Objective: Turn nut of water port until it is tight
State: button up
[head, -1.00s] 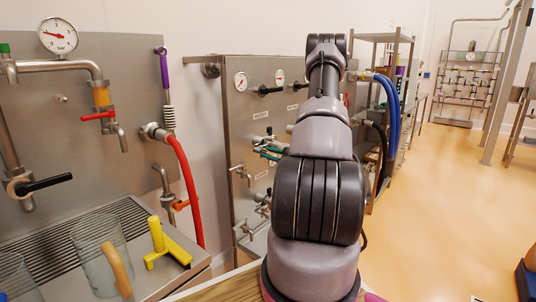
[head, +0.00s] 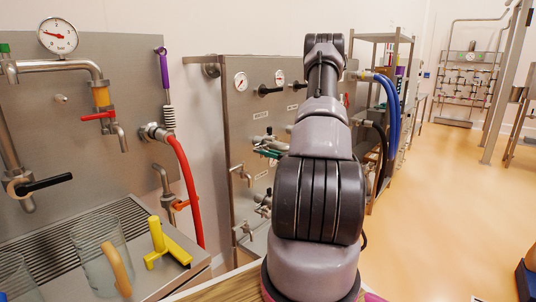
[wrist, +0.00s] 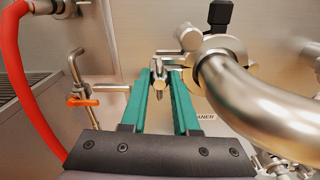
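My gripper (wrist: 160,76) has two teal fingers, parallel and clearly apart. Its teal fingers also show in the head view (head: 268,152), in front of the steel panel (head: 238,115) and partly hidden by my arm. In the wrist view a small metal fitting with a crosspiece (wrist: 159,72) shows in the gap between the fingertips. I cannot tell whether the fingers touch it. A thick bent pipe with a collar (wrist: 245,95) is close to the right finger. I cannot tell which part is the water port's nut. The small panel labels are not clearly readable in the head view.
A tap with an orange handle (wrist: 82,101) and a red hose (wrist: 30,95) are left of my gripper in the wrist view.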

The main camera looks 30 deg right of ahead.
jog(key=shift+w+a+r, duration=0.1)
jog(key=shift+a, duration=0.05)
jog(key=v, duration=0.9)
jog(key=s+a+r+n+g+y, duration=0.3)
jog(key=a+r+n+g, duration=0.45)
jog(key=a, duration=0.55)
jog(key=s+a+r+n+g+y, duration=0.2)
jog(key=a+r+n+g+y, duration=0.15)
jog(key=a+r+n, duration=0.6)
jog(key=s+a+r+n+h, duration=0.4)
jog(key=s+r+n+h, duration=0.1)
jog(key=s, duration=0.4)
jog(key=s+a+r+n+t+h, duration=0.1)
jog(key=s+a+r+n+h, duration=0.4)
jog(key=s+r+n, duration=0.2)
jog(key=shift+s+a, duration=0.15)
jog(key=shift+s, duration=0.75)
